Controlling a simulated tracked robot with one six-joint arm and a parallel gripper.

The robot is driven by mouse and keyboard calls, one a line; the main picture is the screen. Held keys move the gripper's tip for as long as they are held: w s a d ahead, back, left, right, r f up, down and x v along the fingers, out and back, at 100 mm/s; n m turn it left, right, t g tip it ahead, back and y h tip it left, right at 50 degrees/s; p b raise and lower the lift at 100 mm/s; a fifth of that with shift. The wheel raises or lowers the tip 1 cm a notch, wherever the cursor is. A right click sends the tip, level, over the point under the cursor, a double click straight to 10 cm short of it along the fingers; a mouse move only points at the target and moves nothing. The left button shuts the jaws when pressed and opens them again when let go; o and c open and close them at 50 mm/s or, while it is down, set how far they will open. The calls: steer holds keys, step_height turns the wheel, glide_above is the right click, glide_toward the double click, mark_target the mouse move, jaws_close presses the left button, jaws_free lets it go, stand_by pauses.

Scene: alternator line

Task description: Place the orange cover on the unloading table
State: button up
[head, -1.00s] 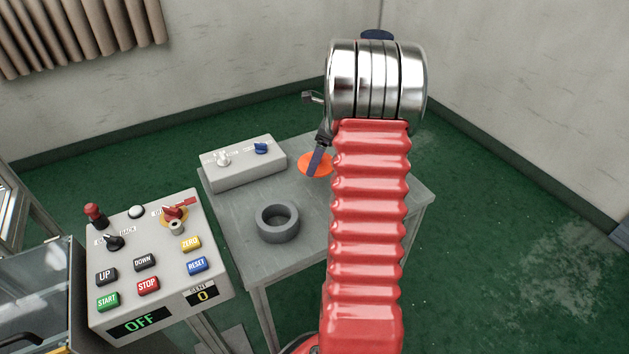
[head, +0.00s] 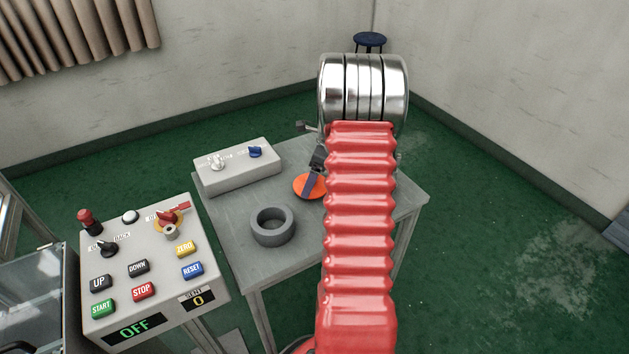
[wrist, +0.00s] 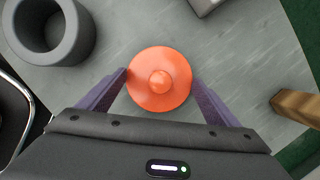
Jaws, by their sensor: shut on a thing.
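The orange cover (wrist: 160,80) is a round disc with a raised knob in its middle. My gripper (wrist: 160,88) is shut on it, one purple finger at each side in the wrist view. In the head view the cover (head: 308,187) shows left of my red arm, over the grey unloading table (head: 215,215). My gripper (head: 314,182) is partly hidden there by my arm. I cannot tell whether the cover touches the tabletop or hangs just above it.
A dark grey ring (head: 272,227) stands on the table to the left of the cover. A grey box with knobs (head: 237,170) is at the back left of the table. A control panel (head: 150,270) reading OFF stands at left. A wooden-coloured piece (wrist: 296,104) lies right in the wrist view.

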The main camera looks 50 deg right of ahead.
steer(key=shift+f, duration=1.1)
steer(key=o, duration=1)
steer(key=shift+r, duration=0.1)
steer(key=v, duration=1.2)
